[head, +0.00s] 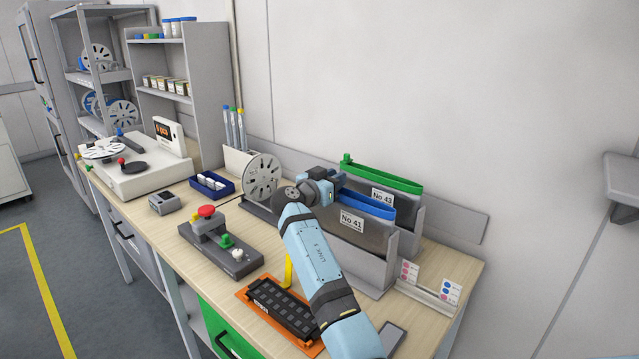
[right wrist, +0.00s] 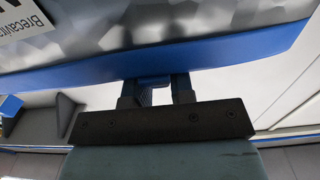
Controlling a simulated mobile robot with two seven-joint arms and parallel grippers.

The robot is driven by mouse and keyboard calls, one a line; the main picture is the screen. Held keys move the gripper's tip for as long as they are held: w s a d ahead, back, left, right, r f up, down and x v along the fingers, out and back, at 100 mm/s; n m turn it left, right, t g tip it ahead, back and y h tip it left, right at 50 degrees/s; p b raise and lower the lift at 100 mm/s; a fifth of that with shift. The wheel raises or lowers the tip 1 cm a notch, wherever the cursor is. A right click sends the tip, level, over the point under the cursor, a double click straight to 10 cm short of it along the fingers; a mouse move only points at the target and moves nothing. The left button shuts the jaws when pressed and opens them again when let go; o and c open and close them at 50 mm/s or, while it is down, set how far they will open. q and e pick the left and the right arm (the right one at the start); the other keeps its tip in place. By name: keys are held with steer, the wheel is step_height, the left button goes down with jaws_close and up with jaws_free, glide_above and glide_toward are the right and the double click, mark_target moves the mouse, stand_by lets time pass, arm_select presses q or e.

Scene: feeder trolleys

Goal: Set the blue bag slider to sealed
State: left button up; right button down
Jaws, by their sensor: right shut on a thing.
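The blue bag (head: 360,236), a grey pouch labelled No 41 with a blue closure strip (head: 372,206) along its top, stands upright in a grey rack (head: 392,264). My right gripper (head: 330,186) is at the left end of that strip and hides the slider in the head view. In the right wrist view the blue slider (right wrist: 153,84) shows between the two dark fingers, below the blue strip (right wrist: 225,58). The right gripper is shut on this slider. My left gripper is in neither view.
A bag labelled No 43 with a green strip (head: 390,180) stands close behind. A white reel (head: 262,177) stands just left of my right gripper. A button box (head: 222,248) and an orange tray (head: 248,292) lie in front. The wall is close behind the bench.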

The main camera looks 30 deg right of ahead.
mark_target(388, 209)
steer(key=s+d, duration=0.1)
steer(key=s, duration=0.3)
steer(key=s+d+b, duration=0.1)
steer(key=s+d, duration=0.1)
steer(key=s, duration=0.3)
steer(key=s+d, duration=0.2)
steer(key=s, duration=0.2)
steer(key=shift+s, duration=0.4)
steer(key=shift+s+d+b, duration=0.15)
steer(key=shift+s+b, duration=0.15)
steer(key=shift+s, duration=0.1)
steer(key=c, duration=1)
jaws_free()
steer(key=shift+s, duration=0.1)
steer(key=shift+c, duration=0.2)
steer(key=shift+f, duration=0.1)
